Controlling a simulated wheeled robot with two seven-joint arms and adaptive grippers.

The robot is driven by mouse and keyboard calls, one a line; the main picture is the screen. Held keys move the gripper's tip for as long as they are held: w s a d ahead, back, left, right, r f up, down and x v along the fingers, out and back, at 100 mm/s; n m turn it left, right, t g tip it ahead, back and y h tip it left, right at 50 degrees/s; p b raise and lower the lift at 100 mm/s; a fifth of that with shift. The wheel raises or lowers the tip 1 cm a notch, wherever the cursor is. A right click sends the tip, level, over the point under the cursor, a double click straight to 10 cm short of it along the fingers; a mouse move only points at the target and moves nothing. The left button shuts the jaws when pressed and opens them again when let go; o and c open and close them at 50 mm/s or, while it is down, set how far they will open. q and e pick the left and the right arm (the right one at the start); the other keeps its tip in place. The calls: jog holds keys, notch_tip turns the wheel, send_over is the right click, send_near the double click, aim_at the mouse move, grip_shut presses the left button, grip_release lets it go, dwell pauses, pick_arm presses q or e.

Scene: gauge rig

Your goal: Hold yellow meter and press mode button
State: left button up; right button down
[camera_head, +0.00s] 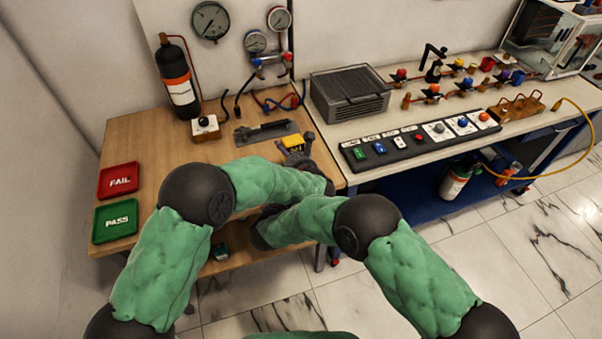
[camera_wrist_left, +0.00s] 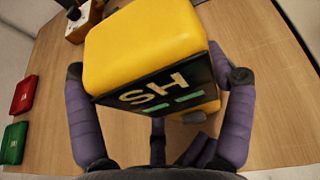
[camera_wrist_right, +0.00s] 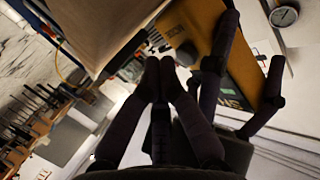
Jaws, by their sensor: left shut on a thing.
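The yellow meter (camera_wrist_left: 150,45) is held between the purple fingers of my left gripper (camera_wrist_left: 158,76). Its dark face carries letters and green bars, and a grey knob (camera_wrist_left: 195,117) sticks out at its lower edge. In the head view the meter (camera_head: 292,141) shows small above the work table, beyond my left wrist. In the right wrist view the meter (camera_wrist_right: 240,72) fills the upper right, with dark lettering beside its knob (camera_wrist_right: 187,53). My right gripper (camera_wrist_right: 158,62) has its fingertips together, just left of that knob; I cannot tell whether they touch it. In the head view my arms hide the right gripper.
Red FAIL (camera_head: 119,180) and green PASS (camera_head: 115,221) trays lie at the table's left. A grey box (camera_head: 349,92) and button panel (camera_head: 420,138) are on the right bench. The table's left middle is clear.

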jog(key=shift+w+d+r, duration=0.2)
jog(key=shift+w+d, duration=0.1)
jog(key=shift+d, duration=0.05)
jog(key=shift+s+d+r, duration=0.15)
jog(key=shift+s+d, duration=0.1)
jog(key=shift+d+r, duration=0.1)
jog(key=shift+r, duration=0.05)
jog(key=shift+s+d+r, duration=0.15)
jog(key=shift+s+d, duration=0.1)
jog(key=shift+s, duration=0.6)
jog(key=s, duration=0.2)
jog(key=s+d, duration=0.1)
jog(key=shift+s+f, duration=0.3)
jog(key=shift+s, duration=0.05)
jog(key=shift+f, duration=0.1)
